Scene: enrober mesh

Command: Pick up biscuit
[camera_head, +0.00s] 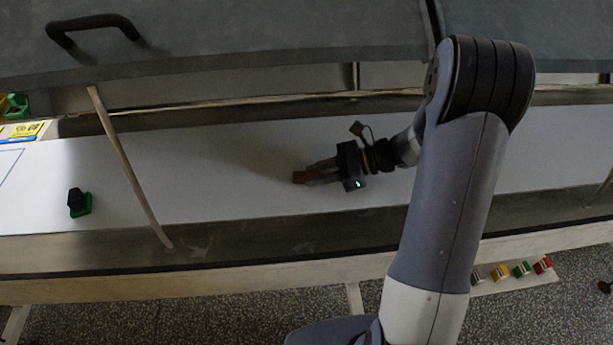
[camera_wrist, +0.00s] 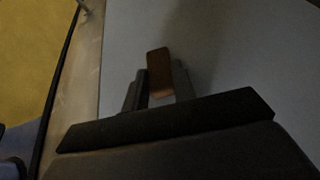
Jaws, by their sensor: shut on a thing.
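The biscuit (camera_head: 300,177) is a small brown rectangular piece at the tips of my gripper (camera_head: 312,174), over the white belt surface. In the wrist view the biscuit (camera_wrist: 159,66) stands out between the two fingers of my gripper (camera_wrist: 160,88), which are shut on it. Part of it is hidden by the fingers. I cannot tell whether it touches the belt.
The white belt (camera_head: 230,160) runs between raised side rails. A thin curved bar (camera_head: 128,165) crosses it on the left. A black and green knob-like object (camera_head: 79,202) sits further left. A grey hood with a black handle (camera_head: 95,24) is behind.

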